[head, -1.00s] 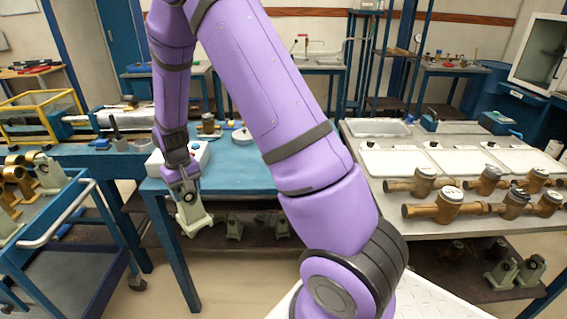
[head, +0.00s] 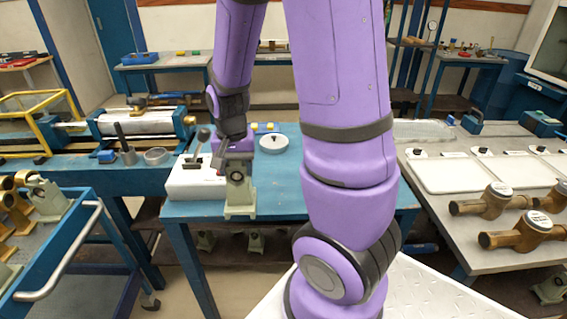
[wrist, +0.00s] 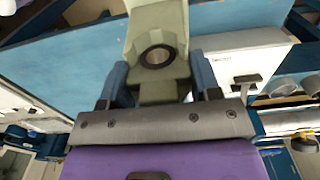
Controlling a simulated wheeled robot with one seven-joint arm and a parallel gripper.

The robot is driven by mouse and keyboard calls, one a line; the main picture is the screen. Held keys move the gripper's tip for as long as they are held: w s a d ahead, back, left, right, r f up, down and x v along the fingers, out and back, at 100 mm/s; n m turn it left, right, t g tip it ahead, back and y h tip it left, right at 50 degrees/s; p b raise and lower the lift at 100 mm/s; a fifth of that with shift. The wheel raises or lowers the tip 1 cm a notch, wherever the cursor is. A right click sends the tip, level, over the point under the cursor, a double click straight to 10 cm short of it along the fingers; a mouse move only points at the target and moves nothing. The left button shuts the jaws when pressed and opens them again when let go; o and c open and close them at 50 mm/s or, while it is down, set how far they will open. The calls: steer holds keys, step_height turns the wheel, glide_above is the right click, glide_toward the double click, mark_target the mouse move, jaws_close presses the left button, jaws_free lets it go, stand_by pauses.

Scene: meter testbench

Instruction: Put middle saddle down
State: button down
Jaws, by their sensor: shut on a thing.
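My gripper (head: 237,163) points at the front part of the blue table and is shut on a pale green saddle (head: 240,196). The saddle looks upright, at the table's front edge beside the white box. I cannot tell whether its base touches the blue table (head: 285,195). In the wrist view the saddle (wrist: 158,28), with a round dark hole, sits between the two blue fingers of my gripper (wrist: 160,88). Other green saddles stand on the shelf below the table (head: 255,241) and on the blue cart (head: 47,201). I cannot tell which is the middle one.
A white box with a lever (head: 190,181) stands just left of the held saddle. The blue tabletop to the right is clear up to my arm. A bench with brass meters (head: 525,233) stands at the right.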

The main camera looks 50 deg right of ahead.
steer(key=w+d+f, duration=0.1)
steer(key=d+f, duration=0.1)
steer(key=d, duration=0.4)
steer(key=w+d+f, duration=0.2)
steer(key=d, duration=0.5)
steer(key=shift+f, duration=0.4)
steer(key=shift+d+f, duration=0.1)
steer(key=shift+c, duration=1.6)
jaws_free()
step_height(320, 180, up, 12)
steer(key=s+a+r+n+t, duration=0.3)
steer(key=s+a+r+n, duration=0.2)
steer(key=a+r, duration=0.7)
steer(key=s+a+r+n+t, duration=0.2)
steer(key=s+a+r+n, duration=0.2)
steer(key=s+a, duration=0.6)
steer(key=shift+s+n, duration=0.3)
steer(key=shift+s, duration=0.45)
